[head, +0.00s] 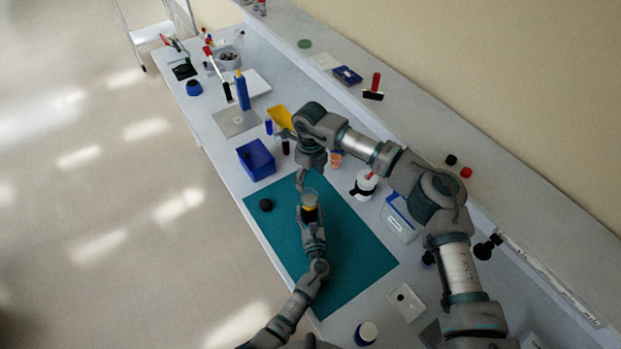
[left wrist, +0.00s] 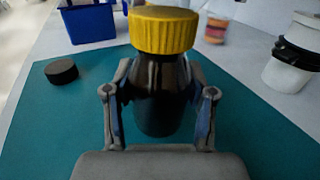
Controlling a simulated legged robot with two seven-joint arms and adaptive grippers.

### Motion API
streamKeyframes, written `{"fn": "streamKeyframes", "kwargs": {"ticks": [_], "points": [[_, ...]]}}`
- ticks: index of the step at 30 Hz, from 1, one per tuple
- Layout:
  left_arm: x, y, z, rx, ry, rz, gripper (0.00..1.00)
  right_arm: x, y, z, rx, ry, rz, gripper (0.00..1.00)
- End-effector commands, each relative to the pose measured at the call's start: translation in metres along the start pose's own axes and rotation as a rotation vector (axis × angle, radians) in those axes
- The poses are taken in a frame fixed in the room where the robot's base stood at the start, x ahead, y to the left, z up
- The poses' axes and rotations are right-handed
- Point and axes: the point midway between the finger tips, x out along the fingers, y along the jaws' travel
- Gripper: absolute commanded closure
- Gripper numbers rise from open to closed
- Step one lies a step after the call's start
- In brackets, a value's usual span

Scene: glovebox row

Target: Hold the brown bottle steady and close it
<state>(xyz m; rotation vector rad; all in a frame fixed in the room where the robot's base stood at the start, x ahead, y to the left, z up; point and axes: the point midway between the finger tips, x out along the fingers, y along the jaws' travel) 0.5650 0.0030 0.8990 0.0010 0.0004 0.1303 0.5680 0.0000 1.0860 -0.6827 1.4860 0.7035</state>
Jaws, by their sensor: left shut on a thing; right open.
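The dark bottle (left wrist: 158,95) stands upright on the teal mat (left wrist: 60,130). A ribbed yellow cap (left wrist: 164,30) sits level on its top; I cannot tell how tightly it is seated. My left gripper (left wrist: 160,112) is shut on the bottle's body, with one finger on each side below the cap. In the head view the yellow cap (head: 310,205) shows at the end of the left arm, and the bottle is mostly hidden. My right gripper (head: 301,184) points down, open, close beside and above the bottle. A black round lid (left wrist: 61,71) lies on the mat, left of the bottle.
A blue bin (head: 257,160) and a yellow bin (head: 280,117) stand beyond the mat. A white bottle with a black collar (head: 363,185) stands at the mat's right edge. The mat's lower right part is clear.

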Motion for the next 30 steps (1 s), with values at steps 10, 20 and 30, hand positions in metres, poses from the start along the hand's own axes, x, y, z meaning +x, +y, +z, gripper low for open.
{"fn": "streamKeyframes", "kwargs": {"ticks": [10, 20, 30], "points": [[0.0, 0.001, -0.001, 0.001, 0.002, 0.001, 0.15, 0.001, 0.0, 0.0, 0.0, 0.0, 0.0, 0.22], [-0.016, 0.0, -0.002, 0.0, 0.002, -0.001, 0.15, 0.0, 0.0, 0.0, 0.0, 0.0, -0.001, 0.22], [-0.086, 0.0, -0.003, 0.001, 0.004, -0.001, 0.15, 0.0, 0.0, 0.0, 0.0, 0.0, -0.001, 0.22]]}}
